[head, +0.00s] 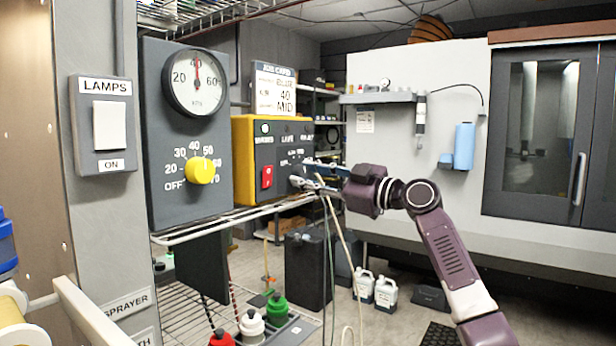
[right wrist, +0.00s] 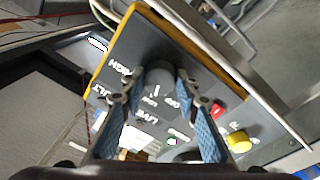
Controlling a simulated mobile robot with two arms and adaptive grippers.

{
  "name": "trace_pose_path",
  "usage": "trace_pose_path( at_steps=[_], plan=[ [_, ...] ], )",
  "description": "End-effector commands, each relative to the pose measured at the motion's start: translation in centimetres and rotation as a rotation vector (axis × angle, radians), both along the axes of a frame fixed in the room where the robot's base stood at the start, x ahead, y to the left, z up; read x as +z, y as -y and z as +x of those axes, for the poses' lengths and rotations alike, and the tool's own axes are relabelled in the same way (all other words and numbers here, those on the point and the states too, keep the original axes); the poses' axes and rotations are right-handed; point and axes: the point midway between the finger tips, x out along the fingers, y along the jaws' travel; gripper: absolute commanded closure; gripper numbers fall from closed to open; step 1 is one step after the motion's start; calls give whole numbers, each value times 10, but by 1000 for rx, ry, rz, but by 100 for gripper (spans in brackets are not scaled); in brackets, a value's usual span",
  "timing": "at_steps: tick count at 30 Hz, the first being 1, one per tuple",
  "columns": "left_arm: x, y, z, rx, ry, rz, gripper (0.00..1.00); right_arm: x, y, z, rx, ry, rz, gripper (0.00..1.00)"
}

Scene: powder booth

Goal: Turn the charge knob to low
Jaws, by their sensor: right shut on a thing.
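The charge knob is a small dark grey knob on the dark front of a yellow-edged control box (head: 240,150). In the right wrist view the knob (right wrist: 158,76) sits between the two blue-padded fingers of my right gripper (right wrist: 156,98). The gripper is shut on it. White lettering lies around the knob, and a short white mark shows beside it; I cannot tell surely which setting it points to. In the head view my right gripper (head: 312,175) reaches the box from the right and its fingers hide most of the knob. My left gripper is not in view.
A red rocker switch (head: 267,177) is on the same box. To the left, a grey panel (head: 172,130) carries a yellow dial (head: 201,170) and a round gauge (head: 194,82). A wire rack (head: 240,220) runs below, with bottles under it. Hoses hang beneath my gripper.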

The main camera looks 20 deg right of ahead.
Motion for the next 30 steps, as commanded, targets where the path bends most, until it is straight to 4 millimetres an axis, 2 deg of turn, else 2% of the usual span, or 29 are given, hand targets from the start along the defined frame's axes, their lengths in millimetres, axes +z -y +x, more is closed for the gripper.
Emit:
trace_pose_path(
  at_steps=[1, 2, 6, 14, 19, 30],
  plan=[
    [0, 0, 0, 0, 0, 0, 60, -5, -1, 1, 2, -9, -5, 95],
    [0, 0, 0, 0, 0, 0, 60, -5, -1, 1, 2, -9, -5, 69],
    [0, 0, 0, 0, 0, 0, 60, -4, -1, 1, 2, -7, -3, 53],
    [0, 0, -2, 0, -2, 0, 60, -2, 0, 0, 1, -3, -1, 53],
    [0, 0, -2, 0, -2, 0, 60, -3, 8, -8, -1, -2, 0, 53],
    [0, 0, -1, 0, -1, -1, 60, -12, 53, -66, -2, -4, -3, 53]
  ],
)
